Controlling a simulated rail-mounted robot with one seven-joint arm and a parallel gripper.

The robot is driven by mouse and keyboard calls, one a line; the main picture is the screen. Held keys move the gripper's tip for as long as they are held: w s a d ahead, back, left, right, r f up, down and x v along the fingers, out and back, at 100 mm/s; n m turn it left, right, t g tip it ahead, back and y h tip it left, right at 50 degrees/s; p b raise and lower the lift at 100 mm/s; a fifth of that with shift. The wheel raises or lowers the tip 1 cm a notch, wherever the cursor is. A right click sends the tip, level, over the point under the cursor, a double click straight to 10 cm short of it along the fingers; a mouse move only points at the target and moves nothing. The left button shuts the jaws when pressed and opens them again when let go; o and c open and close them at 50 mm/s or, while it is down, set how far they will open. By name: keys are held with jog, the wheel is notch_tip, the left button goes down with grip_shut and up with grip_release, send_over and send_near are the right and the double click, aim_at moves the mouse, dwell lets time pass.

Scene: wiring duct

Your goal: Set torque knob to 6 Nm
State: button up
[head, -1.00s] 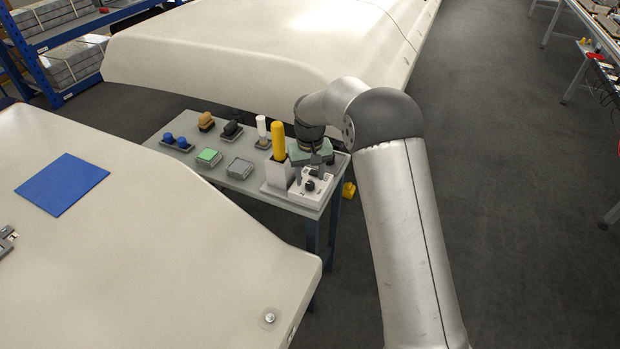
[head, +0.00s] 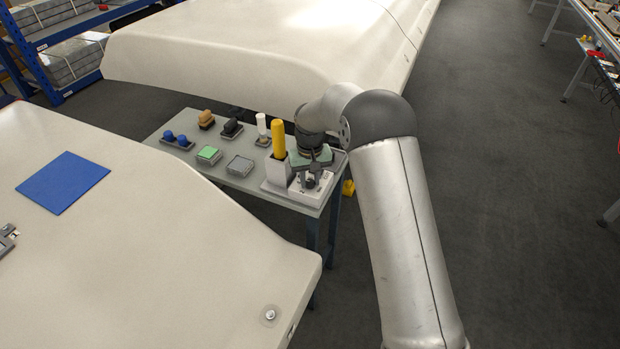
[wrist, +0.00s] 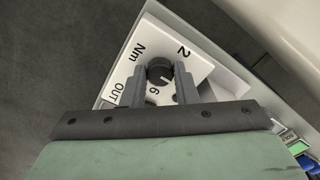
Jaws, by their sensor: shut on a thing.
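The torque knob (wrist: 160,72) is a round black dial on a white panel (wrist: 137,75) printed with "Nm", "2", "6" and "OUT". It sits between the two grey fingers of my gripper (wrist: 162,80) in the wrist view, and they are shut on its sides. A short white mark shows at the knob's lower right edge, between the "2" and the "6"; other scale figures are hidden. In the head view the white box (head: 307,194) stands at the table's right end, with my gripper (head: 312,183) down on it and the knob mostly covered.
A white holder (head: 278,172) with a yellow-handled tool (head: 278,140) stands close left of the box. The grey table (head: 228,180) also holds several small trays with blue, brown, black and green items. Large pale shells lie behind and at the front left.

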jog(key=shift+m, duration=0.3)
jog(key=shift+f+m+b, duration=0.1)
jog(key=shift+m+b, duration=0.8)
jog(key=shift+m, duration=0.2)
jog(key=m+b, duration=0.1)
jog(key=m, duration=0.2)
jog(key=shift+m, duration=0.3)
jog(key=m+b, duration=0.1)
jog(key=m, duration=0.2)
jog(key=shift+m, duration=2.1)
jog(key=o, duration=1)
